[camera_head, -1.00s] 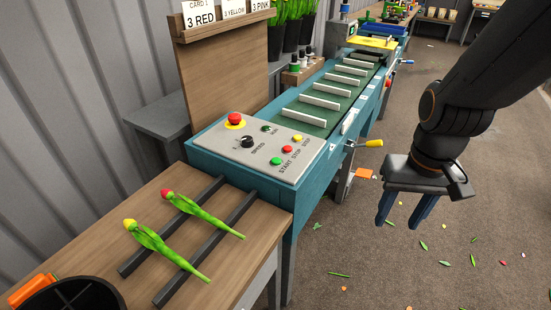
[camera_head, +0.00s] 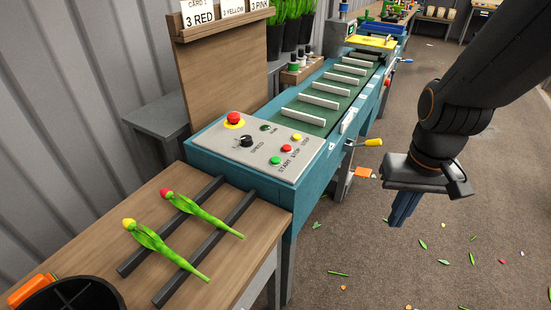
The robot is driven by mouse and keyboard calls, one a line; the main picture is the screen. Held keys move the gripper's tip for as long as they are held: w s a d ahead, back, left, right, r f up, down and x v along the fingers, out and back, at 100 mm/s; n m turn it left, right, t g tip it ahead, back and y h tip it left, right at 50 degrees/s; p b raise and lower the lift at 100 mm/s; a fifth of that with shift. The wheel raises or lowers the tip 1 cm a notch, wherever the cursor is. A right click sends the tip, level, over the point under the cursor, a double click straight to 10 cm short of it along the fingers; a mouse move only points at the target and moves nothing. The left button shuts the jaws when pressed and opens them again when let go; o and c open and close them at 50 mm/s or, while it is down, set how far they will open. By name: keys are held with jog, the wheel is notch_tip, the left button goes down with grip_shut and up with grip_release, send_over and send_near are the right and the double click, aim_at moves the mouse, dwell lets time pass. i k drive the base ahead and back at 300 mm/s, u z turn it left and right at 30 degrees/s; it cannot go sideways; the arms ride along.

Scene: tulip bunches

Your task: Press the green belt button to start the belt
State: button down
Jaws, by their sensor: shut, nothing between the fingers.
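The green start button (camera_head: 275,160) sits at the front of the grey control panel (camera_head: 225,150), at the near end of the teal belt machine. Beside it are a red button (camera_head: 287,148) and a yellow button (camera_head: 297,137). A red emergency knob on a yellow ring (camera_head: 233,119) and a black speed dial (camera_head: 246,141) are farther left. My gripper (camera_head: 402,222) hangs to the right of the machine, over the floor, pointing down. Its blue fingers are together and empty, well apart from the button.
The green belt (camera_head: 322,104) with white dividers runs away behind the panel. A yellow-handled lever (camera_head: 372,143) sticks out of the machine's side towards my gripper. A wooden bench (camera_head: 110,228) holds two tulips on dark rails. Leaves and scraps litter the floor.

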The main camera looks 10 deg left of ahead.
aim_at(274, 160)
jog(key=z, duration=1.1)
jog(key=i, duration=0.8)
jog(key=u, duration=2.2)
